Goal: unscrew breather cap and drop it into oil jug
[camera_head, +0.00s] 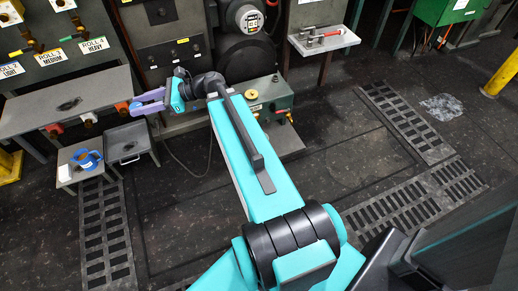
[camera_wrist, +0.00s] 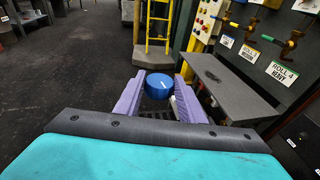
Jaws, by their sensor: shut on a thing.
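My gripper (camera_wrist: 159,88) is shut on a round blue cap (camera_wrist: 158,86), held between its two purple fingers in the wrist view. In the head view my gripper (camera_head: 143,102) is at the left, in front of the grey bench and above the floor. The blue oil jug (camera_head: 86,160) stands on a small low stand at the lower left, below and to the left of my gripper, apart from it. A grey-green box with a yellow round fitting (camera_head: 251,94) on top stands to the right of my gripper.
A grey bench (camera_head: 62,103) with red and orange knobs along its front lies beside my gripper. A dark tray stand (camera_head: 128,142) is just right of the jug. A shelf with a red-handled tool (camera_head: 324,40) is at the back. The middle floor is clear.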

